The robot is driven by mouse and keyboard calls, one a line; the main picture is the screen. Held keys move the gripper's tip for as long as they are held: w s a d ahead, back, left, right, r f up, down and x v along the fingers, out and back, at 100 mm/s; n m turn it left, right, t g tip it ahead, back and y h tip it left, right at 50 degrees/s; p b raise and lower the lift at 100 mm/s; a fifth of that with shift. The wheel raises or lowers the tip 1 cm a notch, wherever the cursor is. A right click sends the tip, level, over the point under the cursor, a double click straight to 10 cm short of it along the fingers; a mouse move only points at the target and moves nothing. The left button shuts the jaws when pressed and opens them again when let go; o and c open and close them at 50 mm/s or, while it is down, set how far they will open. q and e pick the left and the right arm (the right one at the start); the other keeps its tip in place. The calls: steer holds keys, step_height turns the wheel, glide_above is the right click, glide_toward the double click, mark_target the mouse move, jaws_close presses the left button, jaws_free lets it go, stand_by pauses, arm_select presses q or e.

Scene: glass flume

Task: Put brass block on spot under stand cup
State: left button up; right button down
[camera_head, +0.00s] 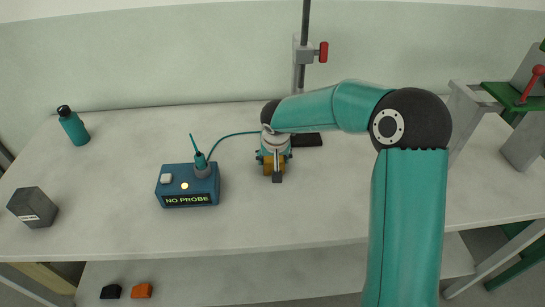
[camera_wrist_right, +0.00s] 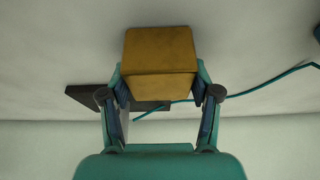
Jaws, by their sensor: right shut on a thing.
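The brass block (camera_head: 267,164) is held between the fingers of my right gripper (camera_head: 274,160), near the middle of the table. In the right wrist view, the same block (camera_wrist_right: 160,60) sits between both fingers of the gripper (camera_wrist_right: 160,88), which is shut on it. I cannot tell whether the block touches the table. A stand pole (camera_head: 304,70) rises behind my arm, with its dark base (camera_head: 307,140) just right of the gripper. I cannot make out the stand's cup or the spot under it; my arm covers that area. My left gripper is not in view.
A blue box (camera_head: 187,187) reading "NO PROBE" stands left of the gripper, with a teal cable running from it. A teal bottle (camera_head: 73,127) and a grey block (camera_head: 33,207) are at the far left. The table front between is clear.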

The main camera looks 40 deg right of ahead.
steer(key=shift+r, duration=0.15)
steer(key=shift+c, duration=1.2)
jaws_free()
